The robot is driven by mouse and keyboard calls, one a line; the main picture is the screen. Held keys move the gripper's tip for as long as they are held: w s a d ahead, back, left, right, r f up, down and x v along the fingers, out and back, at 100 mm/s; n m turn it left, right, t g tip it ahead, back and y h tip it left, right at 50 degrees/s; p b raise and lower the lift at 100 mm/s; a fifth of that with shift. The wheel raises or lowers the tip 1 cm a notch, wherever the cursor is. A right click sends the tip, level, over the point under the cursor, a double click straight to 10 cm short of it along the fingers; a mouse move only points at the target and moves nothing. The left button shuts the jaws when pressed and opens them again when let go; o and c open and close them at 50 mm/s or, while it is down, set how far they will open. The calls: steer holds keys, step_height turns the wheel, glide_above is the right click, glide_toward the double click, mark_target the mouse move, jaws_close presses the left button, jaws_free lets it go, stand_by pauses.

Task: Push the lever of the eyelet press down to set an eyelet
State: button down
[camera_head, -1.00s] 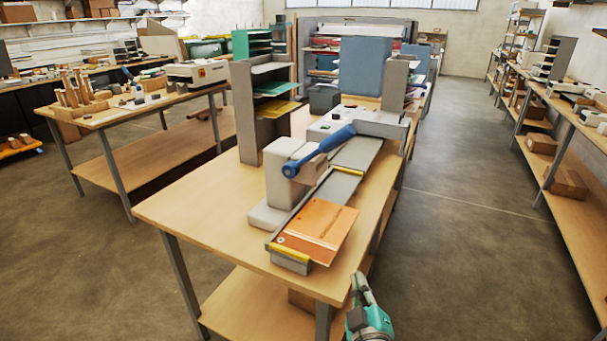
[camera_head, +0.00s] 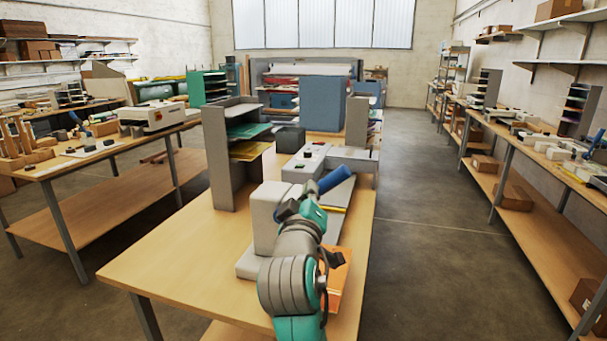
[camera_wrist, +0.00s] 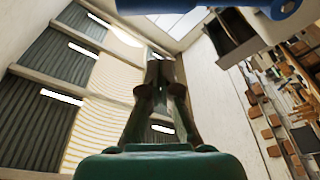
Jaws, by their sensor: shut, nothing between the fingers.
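The eyelet press (camera_head: 263,215) is a light grey body on the front of the wooden table. Its blue lever (camera_head: 336,180) is raised, with the handle slanting up to the right. My gripper (camera_head: 308,192) is shut and empty, right by the lever in the head view and overlapping part of it; I cannot tell whether they touch. In the wrist view my shut fingers (camera_wrist: 155,75) point toward the ceiling, and blue lever parts (camera_wrist: 165,5) show at the top edge. An orange sheet (camera_head: 338,283) lies at the press, partly hidden by my arm.
A grey sorter (camera_head: 214,160) with coloured sheets stands behind the press at left. A flat grey machine (camera_head: 312,160) lies behind the lever. The table's left front (camera_head: 185,260) is bare. The aisle floor (camera_head: 425,260) to the right is clear.

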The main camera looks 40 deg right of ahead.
steer(key=shift+w+a+r+g, duration=0.1)
steer(key=shift+w+r+g, duration=0.05)
steer(key=shift+r, duration=0.35)
steer(key=shift+w+a+r+g, duration=0.1)
steer(key=shift+w+r+g, duration=0.05)
steer(key=shift+r, duration=0.3)
steer(key=x, duration=1)
steer(key=shift+s+d+f, duration=0.15)
steer(key=shift+f, duration=0.05)
steer(key=shift+s+d+f, duration=0.2)
steer(key=shift+s+f, duration=0.35)
steer(key=shift+s+d+f, duration=0.25)
steer(key=shift+s+f, duration=0.3)
steer(key=shift+f, duration=0.05)
